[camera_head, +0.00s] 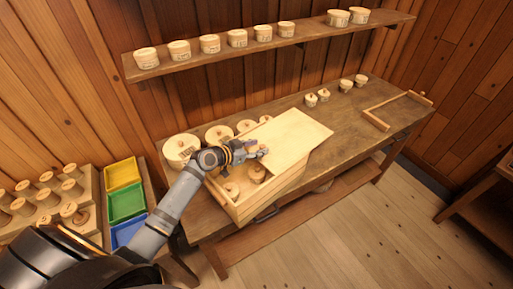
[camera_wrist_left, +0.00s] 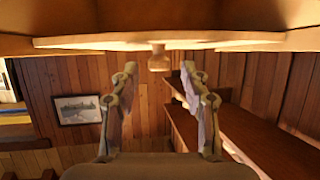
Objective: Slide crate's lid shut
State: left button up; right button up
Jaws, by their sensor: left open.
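The wooden crate (camera_head: 262,207) stands on the workbench, its near left part uncovered, with round wooden pieces (camera_head: 231,189) visible inside. Its pale flat lid (camera_head: 297,132) covers the far right part and sticks out past the crate's right side. My left gripper (camera_head: 262,152) is open over the lid's near left edge. In the left wrist view a small wooden knob (camera_wrist_left: 159,60) on a pale board (camera_wrist_left: 100,42) shows between the open fingertips, with gaps on both sides. The left hand partly hides the lid's edge in the head view. My right gripper is not in view.
Round boxes (camera_head: 181,148) stand on the bench behind the crate, close to my arm. Small pots (camera_head: 324,95) and a wooden frame (camera_head: 377,120) are farther right. A wall shelf (camera_head: 200,58) holds several pots. Coloured trays (camera_head: 125,204) and spools are at left.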

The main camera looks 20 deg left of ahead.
pick_arm(q)
jog(key=shift+s+a, duration=0.1)
jog(key=shift+s, duration=0.05)
jog(key=v, duration=1.1)
jog(key=shift+s+r, duration=0.25)
jog(key=shift+r, duration=0.05)
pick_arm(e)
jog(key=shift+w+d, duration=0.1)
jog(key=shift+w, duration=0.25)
pick_arm(q)
jog(key=shift+a, duration=0.15)
